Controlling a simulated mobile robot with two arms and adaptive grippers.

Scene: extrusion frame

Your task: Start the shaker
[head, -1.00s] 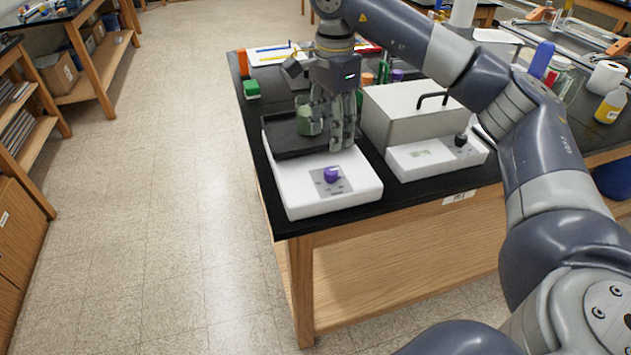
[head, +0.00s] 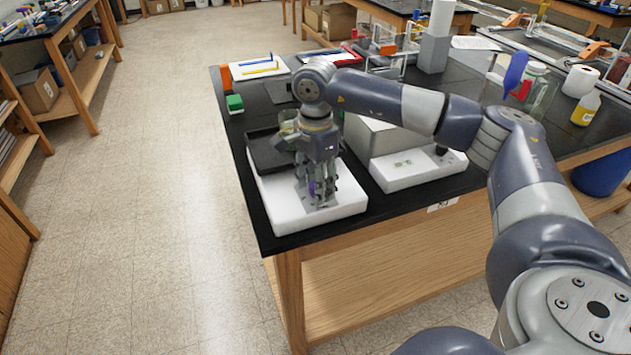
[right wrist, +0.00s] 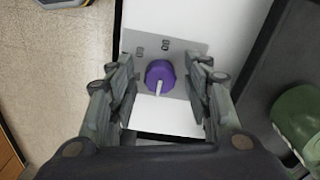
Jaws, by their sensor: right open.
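The shaker is a white box (head: 345,196) with a black tray (head: 262,153) on its rear part, at the front left of the black bench. Its purple knob (right wrist: 160,76) has a white pointer mark and sits on a grey panel (right wrist: 150,45). In the head view the knob is mostly hidden behind my right gripper (head: 318,198). My right gripper is open, pointing down, with its fingers on either side of the knob and apart from it in the right wrist view (right wrist: 162,95). A green object (right wrist: 297,117) stands on the tray. My left gripper is not in view.
A second white device (head: 420,168) with a grey box and dark knob stands just right of the shaker. Bottles and a paper roll (head: 581,81) stand at the right. The floor at left is clear.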

